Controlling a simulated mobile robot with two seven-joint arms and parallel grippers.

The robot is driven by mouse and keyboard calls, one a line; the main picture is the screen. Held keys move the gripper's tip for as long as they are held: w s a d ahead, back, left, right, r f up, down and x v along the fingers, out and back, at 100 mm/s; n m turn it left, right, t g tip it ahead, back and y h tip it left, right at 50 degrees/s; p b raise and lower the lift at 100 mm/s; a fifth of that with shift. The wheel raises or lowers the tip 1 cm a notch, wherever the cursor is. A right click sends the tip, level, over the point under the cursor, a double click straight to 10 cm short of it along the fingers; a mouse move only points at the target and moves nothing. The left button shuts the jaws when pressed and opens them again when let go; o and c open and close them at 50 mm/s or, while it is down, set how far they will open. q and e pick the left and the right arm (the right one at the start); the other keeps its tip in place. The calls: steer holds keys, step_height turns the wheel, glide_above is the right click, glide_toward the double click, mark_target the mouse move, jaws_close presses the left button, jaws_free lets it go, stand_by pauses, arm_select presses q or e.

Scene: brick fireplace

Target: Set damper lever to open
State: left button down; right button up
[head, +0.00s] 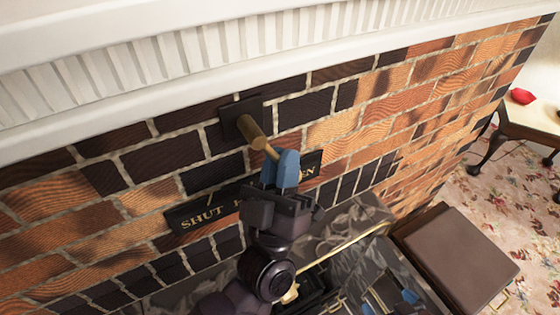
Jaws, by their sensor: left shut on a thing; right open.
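The damper lever (252,133) is a tan, brass-like rod on a dark square plate (232,113) fixed to the brick wall. It slants down and to the right in the head view. My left gripper (280,168) has blue fingertips and is shut on the lever's lower end, hiding its tip. Behind it is a dark label plate (200,216) with gold letters: "SHUT" at the left and "EN" at the right, the middle covered by my gripper. The lever's end lies nearer the "EN" side. My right gripper (391,299) is open and empty at the bottom edge.
A white fluted mantel (150,65) overhangs the brick wall above the lever. Below are the dark stone firebox surround (350,222) and a brown box (458,262). At the far right, a small table (525,118) with a red object stands on flowered carpet.

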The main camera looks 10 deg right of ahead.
arm_select(q)
steer(key=c, duration=1.2)
jaws_free()
steer(key=shift+o, duration=0.2)
steer(key=v, duration=1)
steer(key=shift+s+f+b, duration=0.25)
steer(key=shift+b, duration=0.15)
steer(key=shift+a, duration=0.1)
steer(key=shift+s, duration=0.1)
